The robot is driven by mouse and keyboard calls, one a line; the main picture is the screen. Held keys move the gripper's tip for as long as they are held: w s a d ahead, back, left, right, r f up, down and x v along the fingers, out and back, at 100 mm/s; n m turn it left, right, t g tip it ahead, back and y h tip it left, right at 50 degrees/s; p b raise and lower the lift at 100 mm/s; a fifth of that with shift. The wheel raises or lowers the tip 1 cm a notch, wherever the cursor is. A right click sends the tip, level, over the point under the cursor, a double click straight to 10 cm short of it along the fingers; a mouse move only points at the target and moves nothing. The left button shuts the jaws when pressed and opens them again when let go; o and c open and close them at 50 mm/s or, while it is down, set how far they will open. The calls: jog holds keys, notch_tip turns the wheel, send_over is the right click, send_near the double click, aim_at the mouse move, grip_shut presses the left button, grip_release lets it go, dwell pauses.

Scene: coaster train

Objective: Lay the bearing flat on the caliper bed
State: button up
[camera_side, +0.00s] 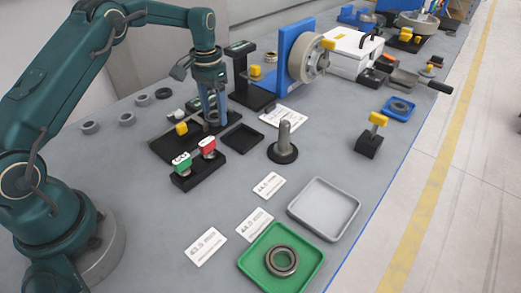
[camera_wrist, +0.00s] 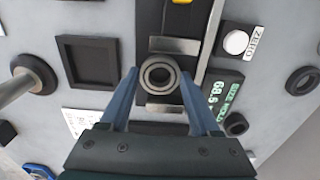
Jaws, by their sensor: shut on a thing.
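My gripper (camera_side: 213,120) points down over the black caliper bed (camera_side: 168,147) in the side view. In the wrist view my gripper (camera_wrist: 159,76) has its two blue fingers on either side of a steel ring bearing (camera_wrist: 147,84) and is shut on it. The bearing looks level, its hole facing me, between the grey caliper jaws (camera_wrist: 174,45) on the bed. I cannot tell whether its underside touches the bed. In the side view the fingers largely hide it. The caliper readout (camera_wrist: 222,95) shows "SIZE HOLD" and 68.5.
A black square tray (camera_side: 243,138) and a post on a round base (camera_side: 284,140) stand right of the bed. Red and green buttons (camera_side: 207,148) sit in front. A green tray (camera_side: 258,246) holds another bearing (camera_side: 283,261); a grey tray (camera_side: 323,208) is empty. Loose rings (camera_side: 127,118) lie left.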

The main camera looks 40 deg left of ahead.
jog(key=shift+f, duration=0.15)
jog(key=o, duration=1.4)
jog(key=shift+o, duration=0.2)
jog(key=shift+r, duration=0.45)
jog(key=s+d+r+m+t, duration=0.1)
jog(key=s+d+r+t, duration=0.2)
jog(key=r, duration=0.7)
jog(key=s+d+r, duration=0.3)
jog(key=d+r, duration=0.1)
jog(key=r, duration=0.6)
jog(key=s+d+r+t, duration=0.1)
jog(key=s+d+t, duration=0.15)
jog(key=s, duration=0.35)
jog(key=s+d+f+n, duration=0.1)
jog(key=s+d+f, duration=0.1)
jog(key=s+f, duration=0.5)
jog(key=shift+s+d+f, duration=0.2)
jog(key=shift+s+f, duration=0.05)
jog(key=shift+s, duration=1.6)
